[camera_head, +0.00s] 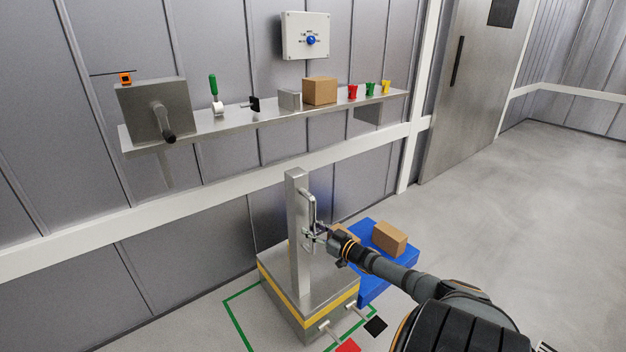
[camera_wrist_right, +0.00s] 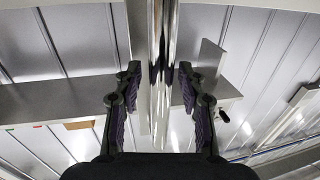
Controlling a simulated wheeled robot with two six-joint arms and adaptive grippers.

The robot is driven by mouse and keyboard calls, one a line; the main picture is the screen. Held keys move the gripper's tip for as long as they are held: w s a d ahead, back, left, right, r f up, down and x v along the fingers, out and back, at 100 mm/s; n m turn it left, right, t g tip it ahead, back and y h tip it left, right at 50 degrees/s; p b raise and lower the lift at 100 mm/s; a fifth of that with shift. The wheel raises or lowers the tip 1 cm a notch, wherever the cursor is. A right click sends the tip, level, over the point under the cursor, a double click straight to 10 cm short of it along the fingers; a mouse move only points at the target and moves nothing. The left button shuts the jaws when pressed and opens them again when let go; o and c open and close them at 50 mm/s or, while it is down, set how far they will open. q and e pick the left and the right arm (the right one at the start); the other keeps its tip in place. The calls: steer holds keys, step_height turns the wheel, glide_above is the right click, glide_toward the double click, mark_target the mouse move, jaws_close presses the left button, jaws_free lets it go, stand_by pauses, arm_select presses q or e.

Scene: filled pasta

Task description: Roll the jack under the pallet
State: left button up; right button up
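The jack (camera_head: 280,286) is a grey box with a yellow stripe and a tall metal post, standing inside a green floor outline. A bright handle (camera_head: 312,208) is on the post, and its bar also shows in the right wrist view (camera_wrist_right: 163,75). The blue pallet (camera_head: 374,291) lies on the floor just behind and right of the jack, partly hidden by it and my right arm. My right gripper (camera_head: 318,238) is at the handle. Its fingers stand apart on either side of the bar, with a gap visible on the left. My left gripper is out of view.
Cardboard boxes (camera_head: 389,239) sit on the pallet. Red (camera_head: 347,346) and black (camera_head: 375,326) pads are at the jack's front. A wall shelf (camera_head: 240,121) holds a crank box, a carton and cups above. Open floor (camera_head: 500,200) lies to the right.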

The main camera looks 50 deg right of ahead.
steer(key=shift+w+r, duration=0.1)
steer(key=s, duration=1.2)
steer(key=shift+a, duration=0.3)
